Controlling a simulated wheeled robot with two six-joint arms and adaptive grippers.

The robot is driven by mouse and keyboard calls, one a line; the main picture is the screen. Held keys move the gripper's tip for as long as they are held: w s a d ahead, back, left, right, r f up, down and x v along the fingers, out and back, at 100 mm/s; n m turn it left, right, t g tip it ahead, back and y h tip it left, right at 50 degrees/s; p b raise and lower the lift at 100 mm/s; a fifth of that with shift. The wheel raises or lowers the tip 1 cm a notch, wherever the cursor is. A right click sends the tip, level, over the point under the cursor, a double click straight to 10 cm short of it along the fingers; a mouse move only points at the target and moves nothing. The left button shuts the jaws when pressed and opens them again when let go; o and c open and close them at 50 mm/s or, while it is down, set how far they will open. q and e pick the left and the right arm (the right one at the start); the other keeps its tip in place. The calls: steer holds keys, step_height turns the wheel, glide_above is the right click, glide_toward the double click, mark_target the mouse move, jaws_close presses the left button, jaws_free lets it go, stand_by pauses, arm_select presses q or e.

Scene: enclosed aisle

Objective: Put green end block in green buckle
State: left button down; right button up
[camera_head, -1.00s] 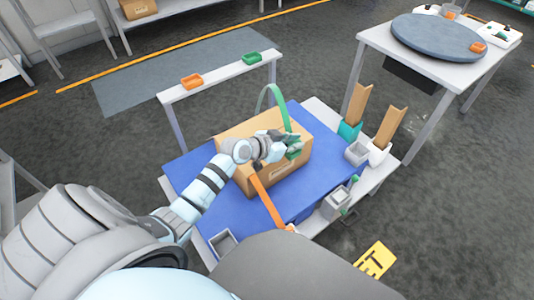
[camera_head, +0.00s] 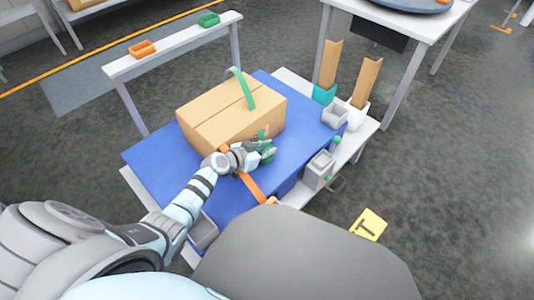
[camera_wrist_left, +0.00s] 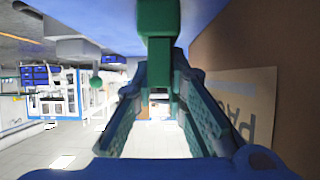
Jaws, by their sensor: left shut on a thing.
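A brown carton (camera_head: 225,115) stands on the blue mat (camera_head: 165,160). A green strap (camera_head: 243,88) arches up over the carton's top. My left gripper (camera_head: 265,150) is low beside the carton's near face, with green showing at its fingers. In the left wrist view the left gripper (camera_wrist_left: 158,105) is shut on a green block (camera_wrist_left: 158,20), which has a narrower part running down between the fingers. I take this to be the green end block. I cannot make out the green buckle for certain. My right gripper is not in view.
An orange strap (camera_head: 250,187) lies across the mat near my gripper. A grey device (camera_head: 318,170) with a green knob (camera_head: 336,141) stands at right. Holders with upright brown boards (camera_head: 365,82) stand behind it. A white shelf (camera_head: 175,45) carries an orange tray (camera_head: 142,48) and a green tray (camera_head: 208,20).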

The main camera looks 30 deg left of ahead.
arm_select(q)
steer(key=shift+r, duration=0.15)
steer(key=c, duration=2)
jaws_free()
steer(key=shift+f, duration=0.2)
steer(key=o, duration=0.4)
steer(key=shift+r, duration=0.15)
